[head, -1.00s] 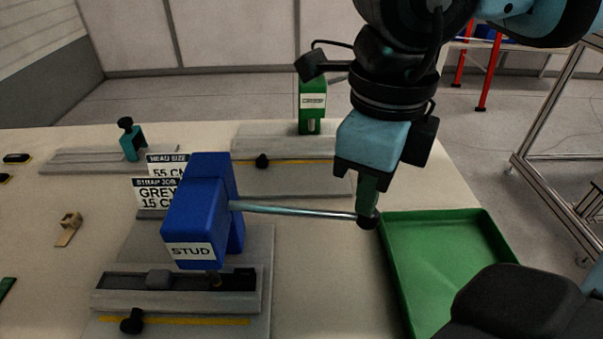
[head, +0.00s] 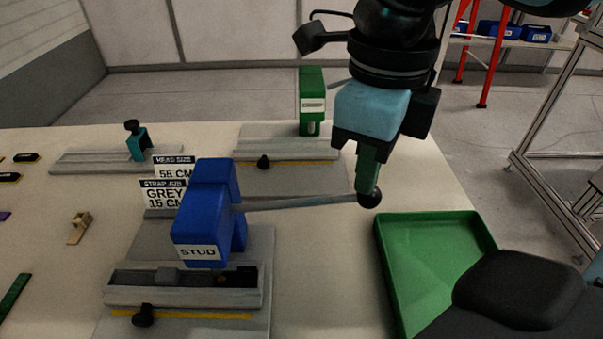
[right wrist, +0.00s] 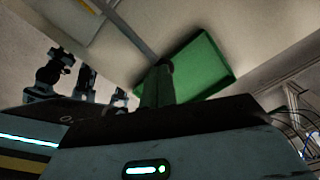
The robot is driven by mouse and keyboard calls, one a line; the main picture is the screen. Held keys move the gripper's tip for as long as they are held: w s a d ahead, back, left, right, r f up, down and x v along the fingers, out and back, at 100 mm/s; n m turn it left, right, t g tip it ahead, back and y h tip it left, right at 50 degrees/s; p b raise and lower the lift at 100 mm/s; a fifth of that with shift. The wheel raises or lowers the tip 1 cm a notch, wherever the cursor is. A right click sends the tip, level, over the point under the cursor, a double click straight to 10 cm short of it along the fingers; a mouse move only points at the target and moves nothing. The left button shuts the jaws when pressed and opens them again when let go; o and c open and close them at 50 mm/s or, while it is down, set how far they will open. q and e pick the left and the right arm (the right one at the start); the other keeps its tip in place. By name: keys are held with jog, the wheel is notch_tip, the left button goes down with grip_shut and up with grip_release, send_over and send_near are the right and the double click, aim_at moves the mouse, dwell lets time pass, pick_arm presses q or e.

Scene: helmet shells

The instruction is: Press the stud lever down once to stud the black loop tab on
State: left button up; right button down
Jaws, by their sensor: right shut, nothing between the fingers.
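The blue stud press (head: 208,215), labelled STUD, stands on a grey base at centre left. Its metal stud lever (head: 295,204) reaches right and slopes slightly up to a black knob (head: 369,198). My right gripper (head: 370,185) is shut and empty, pointing down with its fingertips at the knob, apparently touching it from above. In the right wrist view, the fingers (right wrist: 158,86) meet the dark knob against the green tray. Dark material (head: 240,276) lies in the fixture under the press; I cannot tell the black loop tab apart there. My left gripper is not in view.
A green tray (head: 385,262) sits right of the press. A green press (head: 312,100) and a teal device (head: 136,142) stand behind. Signs (head: 163,194) read GREY 15 CM and 55 CM. Small parts lie at the left. The table between press and tray is clear.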

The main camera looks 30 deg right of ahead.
notch_tip(320, 180, up, 2)
jog(key=shift+r+p, duration=0.1)
jog(key=shift+p, duration=0.45)
jog(key=shift+r+p, duration=0.75)
jog(key=shift+r, duration=0.3)
jog(key=shift+r+p, duration=0.7)
jog(key=shift+r, duration=0.45)
notch_tip(320, 180, up, 3)
jog(key=shift+p, duration=0.95)
